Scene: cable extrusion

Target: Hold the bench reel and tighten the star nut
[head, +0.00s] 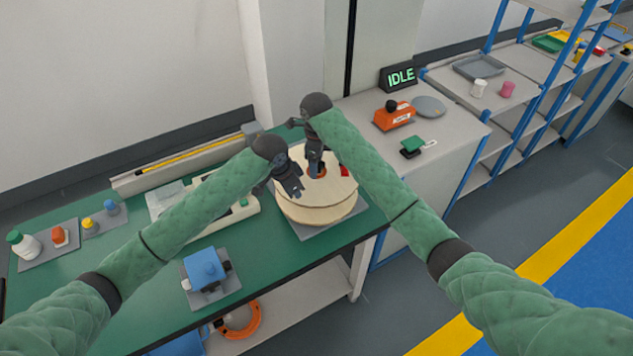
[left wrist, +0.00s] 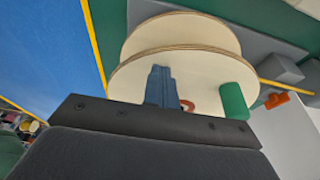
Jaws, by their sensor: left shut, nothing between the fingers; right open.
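The bench reel (head: 316,213) has two pale wooden discs and lies flat at the right end of the green bench. My left gripper (head: 296,192) is shut and empty over the reel's left side. In the left wrist view its dark closed fingers (left wrist: 162,88) are in front of the reel (left wrist: 180,40); I cannot tell whether they touch it. My right gripper (head: 316,170) is open, pointing down at the reel's middle. An orange-red part shows at the hub (head: 323,171), and an orange ring (left wrist: 187,105) shows beside my left fingers. The star nut is not clearly visible.
A blue block device (head: 203,270) stands on a plate at the bench front. Bottles and small containers (head: 25,245) stand at the left end. A long grey rail (head: 180,165) runs along the back. The cabinet at right holds an orange device (head: 394,117) and the IDLE display (head: 400,76).

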